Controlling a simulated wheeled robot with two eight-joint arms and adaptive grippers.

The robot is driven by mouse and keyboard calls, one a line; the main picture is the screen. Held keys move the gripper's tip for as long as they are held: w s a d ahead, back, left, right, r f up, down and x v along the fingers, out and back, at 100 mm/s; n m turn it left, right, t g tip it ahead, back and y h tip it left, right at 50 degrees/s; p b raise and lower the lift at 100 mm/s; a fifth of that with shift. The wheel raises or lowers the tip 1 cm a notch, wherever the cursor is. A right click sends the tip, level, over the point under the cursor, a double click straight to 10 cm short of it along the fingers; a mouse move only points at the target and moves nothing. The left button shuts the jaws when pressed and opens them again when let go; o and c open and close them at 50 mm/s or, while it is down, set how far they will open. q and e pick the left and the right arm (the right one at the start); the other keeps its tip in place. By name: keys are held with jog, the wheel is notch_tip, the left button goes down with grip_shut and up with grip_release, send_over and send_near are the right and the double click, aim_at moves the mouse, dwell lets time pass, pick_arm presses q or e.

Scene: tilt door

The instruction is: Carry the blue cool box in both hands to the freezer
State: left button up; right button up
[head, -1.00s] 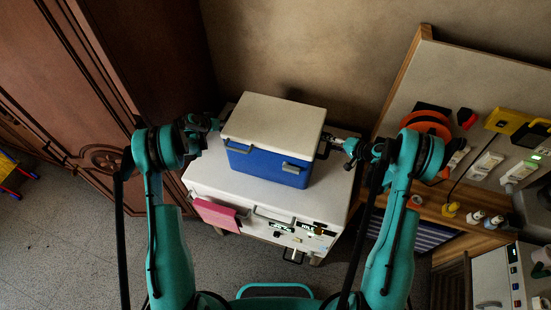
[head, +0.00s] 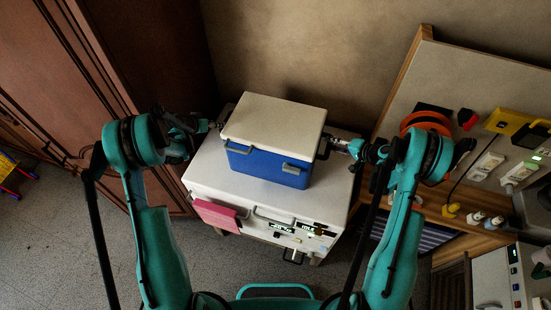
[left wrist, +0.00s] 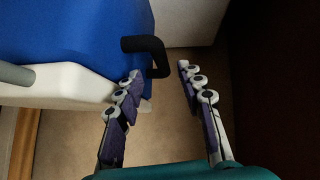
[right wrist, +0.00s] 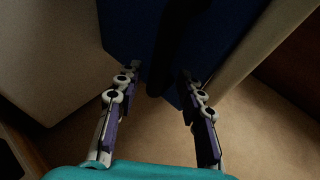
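The blue cool box (head: 262,165) with a white lid (head: 275,122) stands upright on a white cabinet (head: 205,180). My left gripper (head: 214,126) is at the box's left side. In the left wrist view its fingers (left wrist: 160,70) are spread, with the black side handle (left wrist: 150,44) just ahead, near the tips. My right gripper (head: 330,140) is at the box's right side. In the right wrist view its fingers (right wrist: 159,73) are spread, with a dark handle (right wrist: 160,55) between and beyond the tips. I cannot tell which unit is the freezer.
A pink cloth (head: 215,214) hangs on the white cabinet's front. A brown wooden wardrobe (head: 150,60) stands at left. At right is a workbench with an orange coil (head: 426,122) and bottles. Another white appliance (head: 495,280) is at lower right. Grey floor (head: 60,250) is open at lower left.

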jog(key=v, duration=0.9)
jog(key=shift+s+d+r, duration=0.15)
jog(key=shift+s+d, duration=0.05)
jog(key=shift+s, duration=0.05)
